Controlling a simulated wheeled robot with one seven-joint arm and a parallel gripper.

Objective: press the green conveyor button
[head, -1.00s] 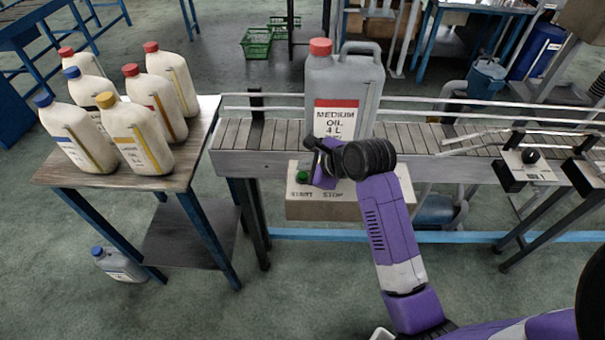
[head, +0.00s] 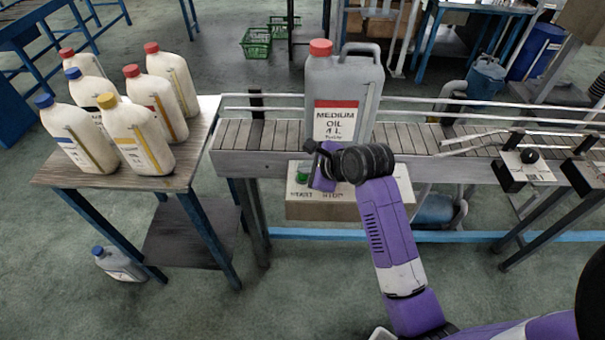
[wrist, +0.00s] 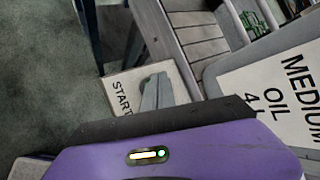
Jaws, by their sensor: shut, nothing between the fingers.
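The green button (head: 302,177) is on top of the pale START/STOP box (head: 345,208) in front of the conveyor. My gripper (head: 321,182) is over the box, close beside the green button on its right, and partly covers it in the head view. In the wrist view my gripper (wrist: 157,92) has its grey fingers together and empty, above the box's START label (wrist: 121,98). The button cannot be made out clearly there, and I cannot tell whether the fingertips touch it. The STOP side is partly behind my arm.
A grey MEDIUM OIL jug (head: 342,85) with a red cap stands on the conveyor (head: 240,135) behind my gripper. Several cream bottles stand on a side table (head: 75,177) at left. A small grey bottle (head: 118,264) is on the floor.

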